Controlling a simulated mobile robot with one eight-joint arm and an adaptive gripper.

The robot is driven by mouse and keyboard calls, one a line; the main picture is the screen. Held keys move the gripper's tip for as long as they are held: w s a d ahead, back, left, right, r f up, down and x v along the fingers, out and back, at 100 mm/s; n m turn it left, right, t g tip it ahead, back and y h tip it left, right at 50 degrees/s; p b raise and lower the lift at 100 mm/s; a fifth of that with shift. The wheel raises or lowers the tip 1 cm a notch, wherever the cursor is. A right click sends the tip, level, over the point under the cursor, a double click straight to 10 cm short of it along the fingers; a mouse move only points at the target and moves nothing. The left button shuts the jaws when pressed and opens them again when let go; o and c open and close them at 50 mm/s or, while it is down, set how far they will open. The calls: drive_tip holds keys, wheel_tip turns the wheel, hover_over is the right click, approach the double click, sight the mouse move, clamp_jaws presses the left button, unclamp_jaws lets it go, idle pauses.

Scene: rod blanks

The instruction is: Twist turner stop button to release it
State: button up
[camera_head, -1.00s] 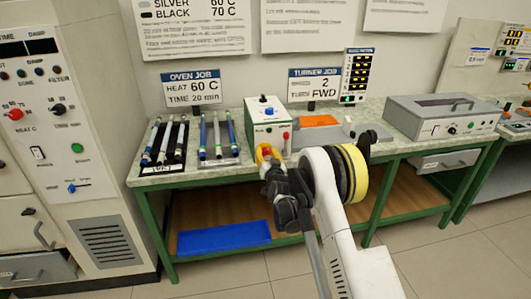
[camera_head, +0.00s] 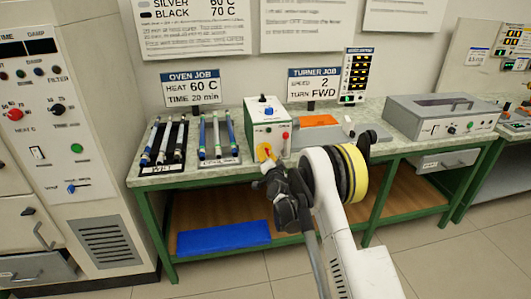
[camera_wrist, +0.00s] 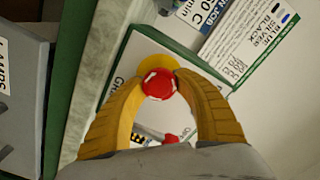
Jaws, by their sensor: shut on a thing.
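The stop button (camera_wrist: 159,84) is a red mushroom head on a yellow collar, seen in the wrist view between the yellow fingers. My gripper (camera_head: 265,152) is at the front of the box, its fingers closed around the stop button. In the head view the button is mostly hidden by the fingers. In the wrist view my gripper (camera_wrist: 160,88) has a fingertip on each side of the red head.
Racks of rods (camera_head: 167,143) stand left of the box, blue-tipped rods (camera_head: 217,135) nearer it. An orange block (camera_head: 319,121) lies to the right, with a grey lidded machine (camera_head: 443,115) farther right. A blue mat (camera_head: 224,238) lies on the lower shelf.

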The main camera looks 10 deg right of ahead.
drive_tip(key=shift+m, duration=0.4)
drive_tip(key=o, duration=1.2)
drive_tip(key=shift+a, duration=0.1)
drive_tip(key=shift+s, duration=0.1)
drive_tip(key=s, duration=1.1)
drive_tip(key=shift+s, duration=0.4)
drive_tip(key=shift+r, duration=0.1)
